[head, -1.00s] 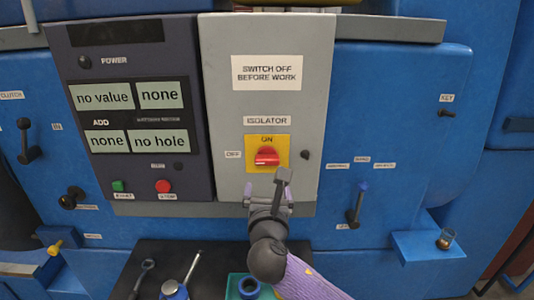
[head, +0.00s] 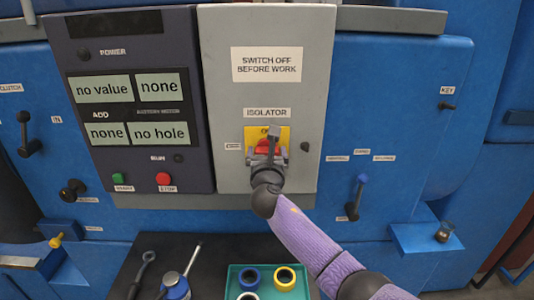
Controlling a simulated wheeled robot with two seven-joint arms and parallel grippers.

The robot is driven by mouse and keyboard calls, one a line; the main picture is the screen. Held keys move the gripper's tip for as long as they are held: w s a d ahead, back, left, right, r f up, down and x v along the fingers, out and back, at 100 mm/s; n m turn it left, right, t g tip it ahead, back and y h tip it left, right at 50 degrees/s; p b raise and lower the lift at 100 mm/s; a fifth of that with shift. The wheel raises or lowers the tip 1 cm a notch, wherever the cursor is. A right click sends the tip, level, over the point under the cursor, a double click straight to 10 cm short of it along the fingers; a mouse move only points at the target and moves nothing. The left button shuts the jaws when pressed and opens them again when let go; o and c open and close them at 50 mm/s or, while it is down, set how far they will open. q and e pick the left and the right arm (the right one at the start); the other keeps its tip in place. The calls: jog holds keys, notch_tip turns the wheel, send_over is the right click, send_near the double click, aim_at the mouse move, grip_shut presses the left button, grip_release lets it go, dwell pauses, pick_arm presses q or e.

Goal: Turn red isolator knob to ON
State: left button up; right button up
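The red isolator knob (head: 265,147) sits on a yellow plate (head: 283,133) on the grey isolator box (head: 230,100). The plate reads ON above the knob, and an OFF label is at its left. The knob's lower part is hidden by my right gripper (head: 267,152). That gripper is at the knob, with a finger on each side; whether the fingers touch it or are closed on it is not clear. My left gripper is not in view.
The display panel (head: 130,100) is left of the box, with START and STOP buttons below. A blue-handled lever (head: 357,195) is at the right. A teal tray (head: 238,285) with rings and a screwdriver (head: 193,258) lie below on a dark surface.

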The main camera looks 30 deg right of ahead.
jog(key=c, duration=0.9)
jog(key=shift+o, duration=0.2)
jog(key=shift+m, duration=0.3)
jog(key=m, duration=0.3)
jog(key=shift+m, duration=0.3)
jog(key=m, duration=0.2)
jog(key=m+b, duration=0.1)
jog(key=m, duration=0.1)
jog(key=shift+s+d+f, duration=0.1)
jog(key=shift+d+f, duration=0.05)
jog(key=m+b, duration=0.2)
jog(key=m, duration=0.3)
jog(key=shift+f+m, duration=0.1)
jog(key=shift+m, duration=0.3)
jog(key=shift+m+b, duration=0.6)
jog(key=shift+m, duration=1.3)
jog(key=shift+m, duration=0.3)
